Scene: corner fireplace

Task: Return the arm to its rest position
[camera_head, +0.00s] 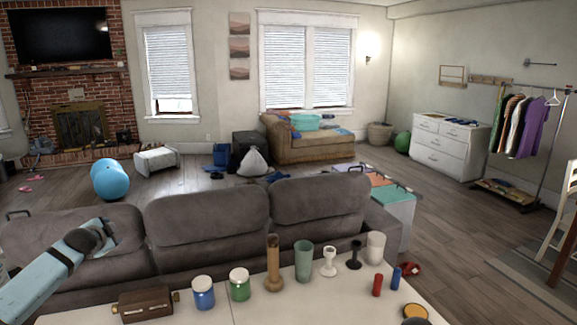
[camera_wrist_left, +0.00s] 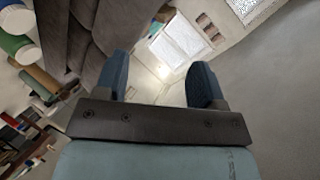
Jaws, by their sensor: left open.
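My left arm (camera_head: 52,272) comes in from the left in the head view, above the left part of the grey sofa. Its dark far end is in front of the sofa back, and the fingers cannot be made out there. In the left wrist view my left gripper (camera_wrist_left: 160,66) is open, with its two blue fingers wide apart. Nothing is between the fingers; the room behind shows through the gap. My right gripper is in neither view.
A white table (camera_head: 330,300) spans the front, holding a brown box (camera_head: 146,304), blue jar (camera_head: 203,293), green jar (camera_head: 239,285), several vases and candle holders, and small cylinders. The grey sofa (camera_head: 205,215) stands behind it. Open floor (camera_head: 440,220) lies to the right.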

